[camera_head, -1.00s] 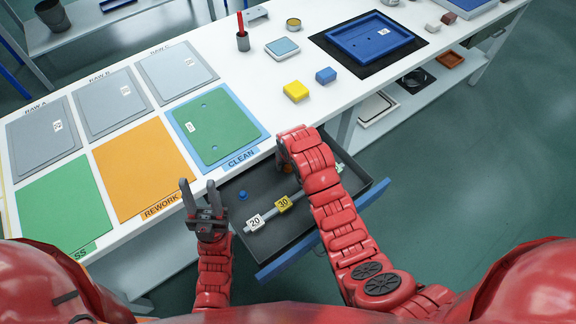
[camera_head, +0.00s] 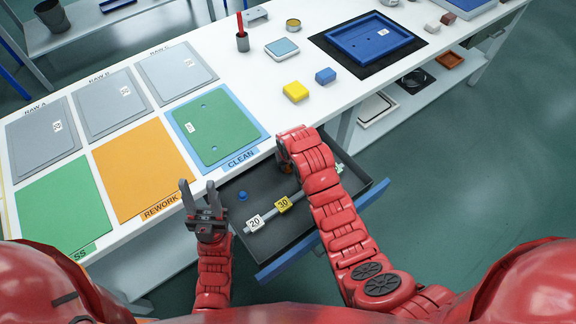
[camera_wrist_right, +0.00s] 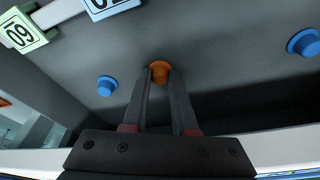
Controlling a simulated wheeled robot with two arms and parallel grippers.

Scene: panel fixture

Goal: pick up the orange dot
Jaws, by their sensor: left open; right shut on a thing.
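The orange dot (camera_wrist_right: 159,70) is a small round knob on the dark drawer floor in the right wrist view. My right gripper (camera_wrist_right: 160,80) is shut on it, with the fingertips at its near side. In the head view the right gripper (camera_head: 287,168) reaches into the open drawer, and its own wrist hides most of the orange dot.
The drawer (camera_head: 295,239) holds a blue dot (camera_head: 243,196) and a rod with number tags (camera_head: 283,204). The right wrist view shows another blue dot (camera_wrist_right: 304,42).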

